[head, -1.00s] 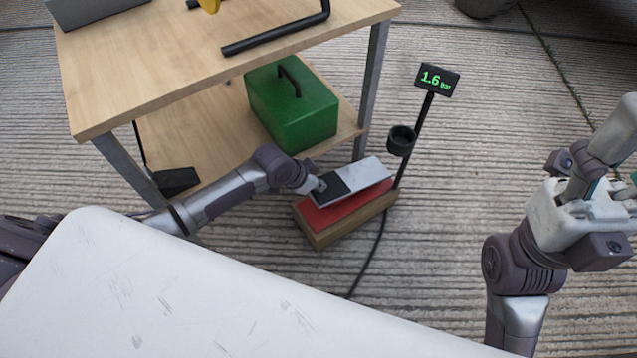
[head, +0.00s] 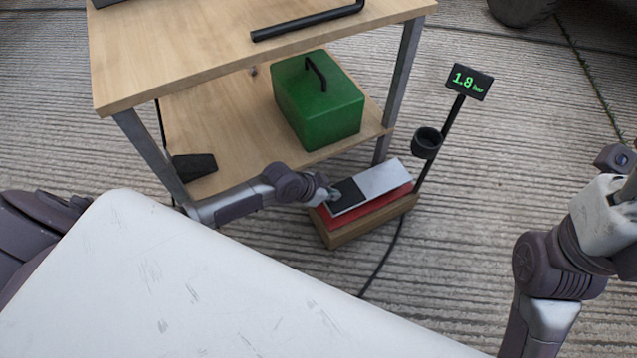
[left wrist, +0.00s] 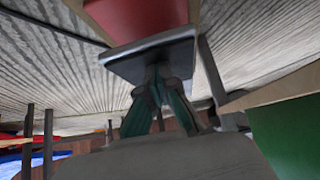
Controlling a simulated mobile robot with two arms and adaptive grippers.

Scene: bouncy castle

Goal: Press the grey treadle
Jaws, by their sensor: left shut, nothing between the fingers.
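The grey treadle (head: 383,179) is a flat plate with a black pad (head: 348,196) on its left end. It sits over a red bellows (head: 375,208) on a wooden base (head: 372,219). My left gripper (head: 333,194) is shut and empty, its fingertips at the black pad and seemingly touching it. In the left wrist view the shut fingertips (left wrist: 158,76) meet the edge of the dark plate (left wrist: 150,57), with the red bellows (left wrist: 140,17) behind. My right gripper (head: 612,205) is at the right edge, cut off by the frame, away from the treadle.
A display (head: 469,81) on a black post reads 1.8 bar, with a black cup (head: 427,143) on the post. A wooden shelf unit (head: 215,115) holding a green box (head: 320,100) stands left of and behind the treadle. A cable runs across the paved floor.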

